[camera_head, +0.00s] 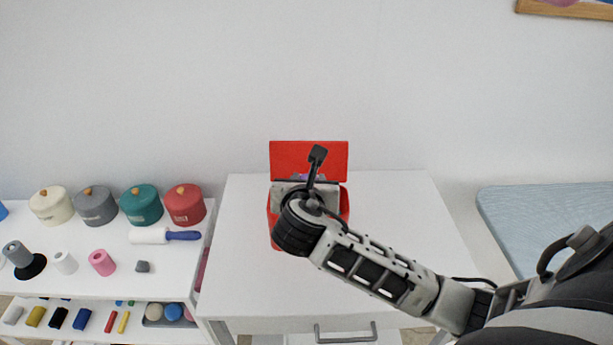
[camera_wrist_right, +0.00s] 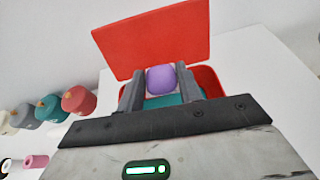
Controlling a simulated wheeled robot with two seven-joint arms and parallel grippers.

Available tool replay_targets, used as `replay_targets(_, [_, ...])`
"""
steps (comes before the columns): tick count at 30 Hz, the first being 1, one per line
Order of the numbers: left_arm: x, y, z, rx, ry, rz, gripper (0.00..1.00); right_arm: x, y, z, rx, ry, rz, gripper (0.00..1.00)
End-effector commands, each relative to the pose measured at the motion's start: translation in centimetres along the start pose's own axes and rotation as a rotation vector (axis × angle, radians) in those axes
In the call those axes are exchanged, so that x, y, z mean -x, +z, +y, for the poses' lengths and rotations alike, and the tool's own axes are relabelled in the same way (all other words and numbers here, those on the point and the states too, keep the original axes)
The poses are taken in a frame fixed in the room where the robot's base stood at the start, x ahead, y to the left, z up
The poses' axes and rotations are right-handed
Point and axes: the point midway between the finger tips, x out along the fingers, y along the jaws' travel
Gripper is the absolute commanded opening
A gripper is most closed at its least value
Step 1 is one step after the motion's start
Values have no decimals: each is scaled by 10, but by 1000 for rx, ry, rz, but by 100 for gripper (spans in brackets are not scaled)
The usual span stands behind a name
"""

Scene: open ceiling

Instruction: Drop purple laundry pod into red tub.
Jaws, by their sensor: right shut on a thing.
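The red tub (camera_head: 341,203) stands on the white cabinet top with its red lid (camera_head: 308,153) raised at the back. In the right wrist view the open tub (camera_wrist_right: 209,80) lies just beyond my fingers, with its lid (camera_wrist_right: 150,38) upright behind. My right gripper (camera_wrist_right: 161,88) is shut on the purple laundry pod (camera_wrist_right: 161,79), over the tub opening. Something teal shows below the pod inside the tub. In the head view my right wrist hides much of the tub, and only a bit of purple shows near the lid. My left gripper is not in view.
The white cabinet top (camera_head: 400,215) is clear around the tub. At the left, a white shelf unit holds several lidded pots, including a red one (camera_head: 185,204), a lint roller (camera_head: 165,236) and spools. A light blue padded surface (camera_head: 555,215) is at the right.

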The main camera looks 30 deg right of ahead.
Motion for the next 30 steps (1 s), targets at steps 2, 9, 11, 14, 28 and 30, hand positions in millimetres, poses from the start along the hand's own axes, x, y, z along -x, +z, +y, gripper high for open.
replay_targets(2, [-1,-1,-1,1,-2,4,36,-2,-6,0,0,-2,1,14])
replay_targets(9, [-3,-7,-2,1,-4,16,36,-10,-26,0,3,0,2,14])
replay_targets(11, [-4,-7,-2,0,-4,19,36,-12,-30,0,3,1,0,14])
replay_targets(14, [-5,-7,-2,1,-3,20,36,-15,-37,0,3,1,0,14])
replay_targets(28, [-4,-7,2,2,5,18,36,-17,-44,0,2,4,-1,14])
replay_targets(30, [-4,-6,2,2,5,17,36,-17,-44,0,2,4,-1,44])
